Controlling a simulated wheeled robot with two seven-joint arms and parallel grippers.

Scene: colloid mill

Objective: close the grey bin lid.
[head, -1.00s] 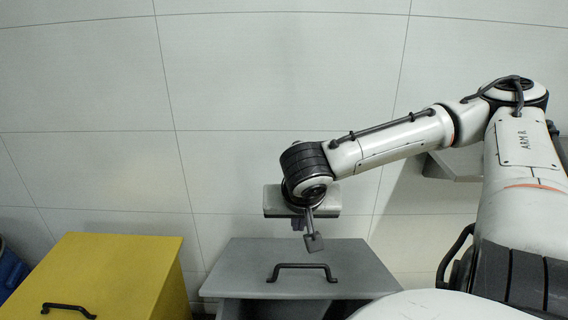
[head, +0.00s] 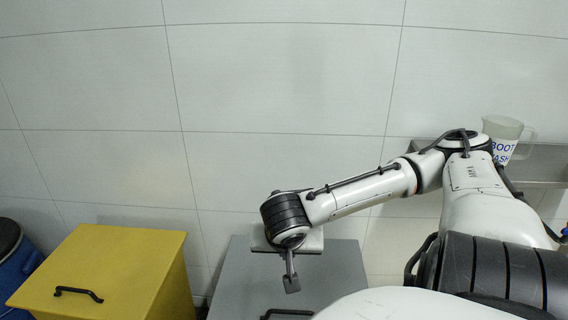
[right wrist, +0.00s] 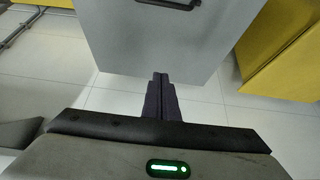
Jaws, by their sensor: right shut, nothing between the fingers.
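The grey bin lid (head: 240,290) is at the bottom centre of the head view, with its near part cut off by the frame. Its dark handle (head: 285,314) is at the bottom edge. The lid also shows at the top of the right wrist view (right wrist: 170,40). Whether it is fully down on its bin is not visible. My right gripper (right wrist: 161,80) is shut and empty; its fingertips overlap the lid's back edge in the right wrist view. I cannot tell whether they touch it. The right wrist hides part of the lid in the head view. My left gripper is not in view.
A yellow bin (head: 130,250) stands left of the grey one, beyond a narrow gap. A blue barrel (head: 15,260) is at the far left. A tiled wall (head: 290,90) is behind. A lettered jug (head: 503,135) stands on a metal shelf (head: 540,172) at the right.

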